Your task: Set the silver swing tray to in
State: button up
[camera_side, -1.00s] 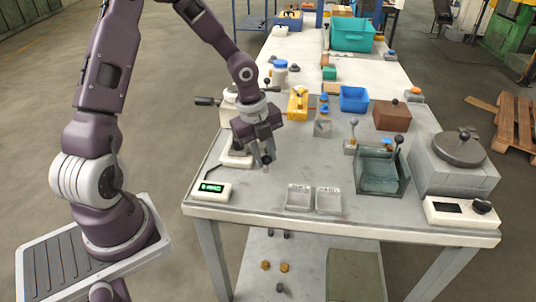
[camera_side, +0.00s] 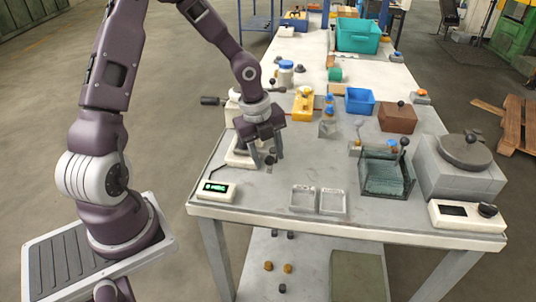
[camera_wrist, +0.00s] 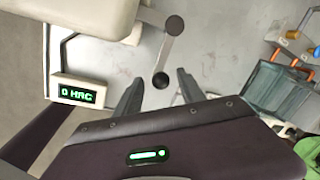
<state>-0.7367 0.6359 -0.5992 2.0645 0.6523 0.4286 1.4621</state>
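My gripper (camera_side: 266,158) is over the left part of the table, beside the white machine (camera_side: 238,158). Its two fingers are apart and empty; they also show in the wrist view (camera_wrist: 160,92). A flat grey arm (camera_wrist: 168,50) with a round pivot end and a black ball knob (camera_wrist: 160,81) lies beside the machine. The knob appears between the fingertips, with visible gaps on both sides. In the side view the knob (camera_side: 270,161) is dark and partly hidden by the fingers. I cannot tell for sure that this arm belongs to the silver swing tray; no tray surface is clear there.
A display box (camera_side: 215,190) stands at the front left. Two shallow grey dishes (camera_side: 304,199) lie near the front edge. A glassy open bin (camera_side: 384,178) and a grey block with a round lid (camera_side: 460,165) stand right. The table between the gripper and bin is mostly clear.

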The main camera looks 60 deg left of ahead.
notch_tip(320, 180, up, 7)
jog(key=s, duration=0.1)
jog(key=shift+s, duration=0.15)
jog(key=shift+a, duration=0.1)
jog(key=s+d+r+n+t, duration=0.1)
jog(key=s+d+r+n, duration=0.4)
jog(key=s+n, duration=0.5)
jog(key=s+d+r+n+t, duration=0.2)
jog(key=s+d+r+n, duration=0.3)
jog(key=s+r+n, duration=0.3)
jog(key=shift+s+n, duration=1)
jog(key=shift+n, duration=0.2)
